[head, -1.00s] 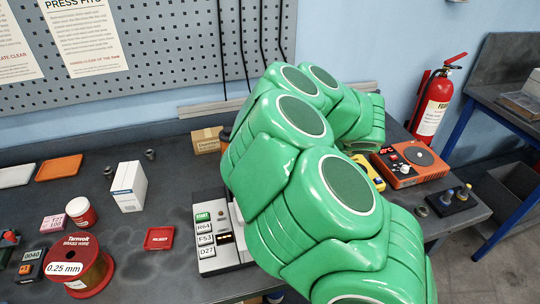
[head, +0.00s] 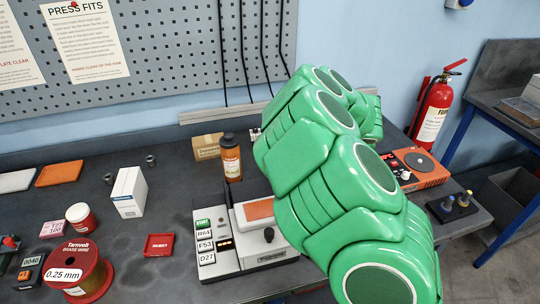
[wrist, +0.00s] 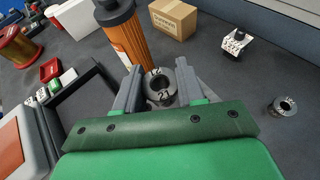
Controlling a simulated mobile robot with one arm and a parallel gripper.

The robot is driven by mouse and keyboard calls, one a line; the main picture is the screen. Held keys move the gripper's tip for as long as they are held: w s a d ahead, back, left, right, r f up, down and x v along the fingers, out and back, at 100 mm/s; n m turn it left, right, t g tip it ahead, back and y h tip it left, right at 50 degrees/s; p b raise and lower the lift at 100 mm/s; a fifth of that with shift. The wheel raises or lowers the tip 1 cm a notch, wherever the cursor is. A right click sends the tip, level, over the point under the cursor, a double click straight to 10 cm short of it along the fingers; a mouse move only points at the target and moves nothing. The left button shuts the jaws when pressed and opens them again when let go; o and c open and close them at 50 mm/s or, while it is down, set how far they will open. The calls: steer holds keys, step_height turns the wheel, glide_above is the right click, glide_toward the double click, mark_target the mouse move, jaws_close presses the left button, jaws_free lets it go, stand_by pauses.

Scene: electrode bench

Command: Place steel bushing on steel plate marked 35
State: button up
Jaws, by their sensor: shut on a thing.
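In the wrist view my gripper (wrist: 160,84) is shut on a grey steel bushing (wrist: 161,94), a short ring with a dark bore. Its printed marking looks like 21. The bushing sits between both fingers; I cannot tell whether it touches the bench. Another steel ring (wrist: 284,106) with a label lies on the bench at the right of the wrist view. In the head view my green arm hides the gripper and the held bushing. I cannot make out a steel plate marked 35 in either view.
An orange bottle with a dark cap (head: 231,158) stands close beside my gripper, also in the wrist view (wrist: 126,38). A cardboard box (head: 207,146) is behind. A keyed device (head: 222,262) stands in front. A small labelled block (wrist: 236,42) is further back; two small rings (head: 150,160) lie left.

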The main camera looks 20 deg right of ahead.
steer(key=shift+w+d+f, duration=0.15)
steer(key=shift+w+f, duration=1.6)
steer(key=shift+w, duration=0.05)
steer(key=shift+w+d+f, duration=0.15)
steer(key=shift+w+f, duration=1.55)
steer(key=shift+w, duration=0.1)
steer(key=shift+f, duration=1.55)
steer(key=shift+f, duration=0.15)
steer(key=o, duration=1.1)
steer(key=shift+s+d+r, duration=0.1)
steer(key=shift+d+r, duration=0.05)
steer(key=shift+r, duration=0.05)
steer(key=shift+v, duration=5.85)
